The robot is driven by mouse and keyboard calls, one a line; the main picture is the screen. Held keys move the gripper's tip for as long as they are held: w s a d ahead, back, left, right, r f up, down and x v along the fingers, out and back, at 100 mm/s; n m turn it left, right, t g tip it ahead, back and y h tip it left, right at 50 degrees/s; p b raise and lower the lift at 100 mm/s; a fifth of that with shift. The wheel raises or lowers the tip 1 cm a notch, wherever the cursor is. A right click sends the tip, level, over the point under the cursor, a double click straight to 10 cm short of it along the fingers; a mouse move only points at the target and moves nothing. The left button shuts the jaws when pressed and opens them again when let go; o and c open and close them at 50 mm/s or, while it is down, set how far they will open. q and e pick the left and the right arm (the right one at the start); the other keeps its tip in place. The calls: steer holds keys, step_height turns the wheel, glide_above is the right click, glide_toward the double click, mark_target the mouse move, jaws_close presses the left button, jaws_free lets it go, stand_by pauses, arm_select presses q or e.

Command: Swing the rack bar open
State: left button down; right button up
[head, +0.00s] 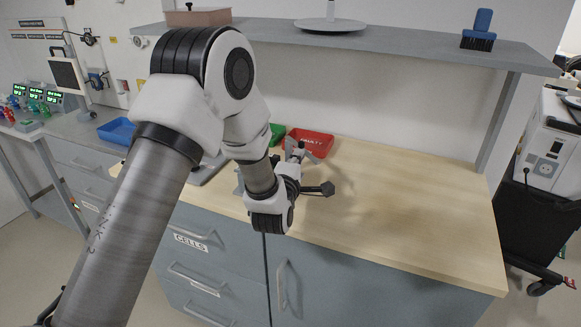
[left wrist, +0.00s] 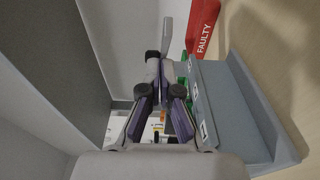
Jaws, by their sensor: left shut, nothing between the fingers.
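My left gripper (head: 294,158) is low over the bench, beyond my own wrist; it fills the middle of the left wrist view (left wrist: 161,75). Its fingers are together with nothing held. A blue-grey rack (left wrist: 232,110) with small white labels lies beside and below the fingers in the left wrist view. In the head view my arm hides most of it. A light grey bar-like piece (left wrist: 166,36) with a dark block shows just past the fingertips. I cannot tell whether the fingers touch it, or how far the bar is swung. My right gripper is not in view.
A red bin marked FAULTY (head: 311,141) and a partly hidden green bin (head: 277,133) stand behind the gripper. A blue tray (head: 117,130) is at the left. A grey shelf (head: 400,43) runs above. The wooden bench (head: 420,205) is clear at right.

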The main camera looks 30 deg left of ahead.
arm_select(q)
steer(key=w+d+y+b, duration=0.1)
steer(key=w+d+n+y+b, duration=0.1)
steer(key=w, duration=0.1)
steer(key=shift+w+d+f+n+g+b, duration=0.1)
steer(key=shift+d+f+n+g+b, duration=0.1)
steer(key=shift+n+g+b, duration=0.15)
steer(key=shift+w+d+r+b, duration=0.1)
steer(key=shift+w+d+b, duration=0.25)
steer(key=shift+w, duration=0.3)
steer(key=shift+w+d+r+b, duration=0.15)
steer(key=shift+w+b, duration=0.25)
steer(key=shift+w, duration=0.2)
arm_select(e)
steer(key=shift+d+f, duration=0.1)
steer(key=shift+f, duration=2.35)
arm_select(q)
steer(key=shift+w+f, duration=0.1)
steer(key=shift+w, duration=0.05)
steer(key=shift+f, duration=0.1)
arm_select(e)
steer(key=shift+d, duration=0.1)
